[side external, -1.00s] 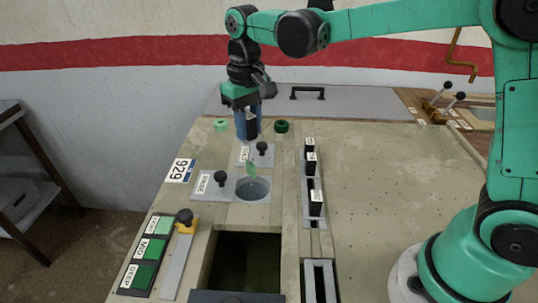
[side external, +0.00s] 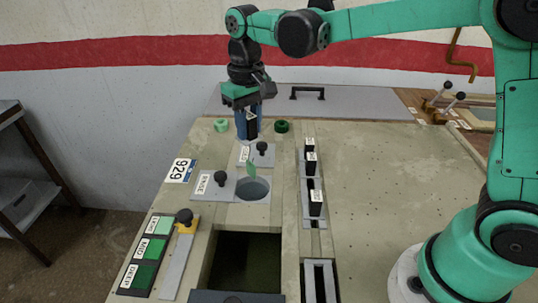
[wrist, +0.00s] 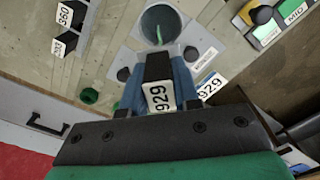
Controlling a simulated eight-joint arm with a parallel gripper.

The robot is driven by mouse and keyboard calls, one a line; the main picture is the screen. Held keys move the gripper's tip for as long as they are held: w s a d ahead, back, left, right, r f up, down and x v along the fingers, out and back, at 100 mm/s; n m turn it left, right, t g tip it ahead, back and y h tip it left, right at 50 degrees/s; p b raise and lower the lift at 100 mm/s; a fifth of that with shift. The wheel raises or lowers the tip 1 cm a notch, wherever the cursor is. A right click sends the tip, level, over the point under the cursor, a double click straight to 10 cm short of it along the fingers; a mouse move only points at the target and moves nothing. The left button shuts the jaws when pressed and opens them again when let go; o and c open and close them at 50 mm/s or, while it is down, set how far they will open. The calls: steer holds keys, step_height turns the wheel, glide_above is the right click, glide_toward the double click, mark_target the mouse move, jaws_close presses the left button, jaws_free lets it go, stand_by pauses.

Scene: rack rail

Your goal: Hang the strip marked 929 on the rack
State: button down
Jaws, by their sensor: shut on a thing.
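My gripper (side external: 247,130) is shut on the black, block-like head of the 929 strip (wrist: 158,97). The white 929 label faces the wrist camera, between the blue fingers. The head is upright above the bench, behind the round well (side external: 254,187). A narrow green piece (side external: 251,170) shows at the well's rim; it looks like the strip's lower end, but its join to the head is unclear. The rack rail (side external: 313,218) lies to the right with several black labelled heads in it. My gripper is left of and behind the rail.
A 929 tag (side external: 180,170) lies left of the well. Knobbed plates (side external: 216,186) sit beside it. A green shade chart (side external: 145,255) and a rectangular opening (side external: 245,262) are in front. Two green rings (side external: 281,127) lie behind. The bench right of the rail is clear.

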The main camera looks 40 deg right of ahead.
steer(key=s+d+m, duration=0.8)
steer(key=s+m, duration=0.1)
steer(key=shift+s+f, duration=0.25)
steer(key=shift+f, duration=0.3)
steer(key=shift+f, duration=5.6)
steer(key=c, duration=0.6)
jaws_free()
steer(key=shift+o, duration=0.2)
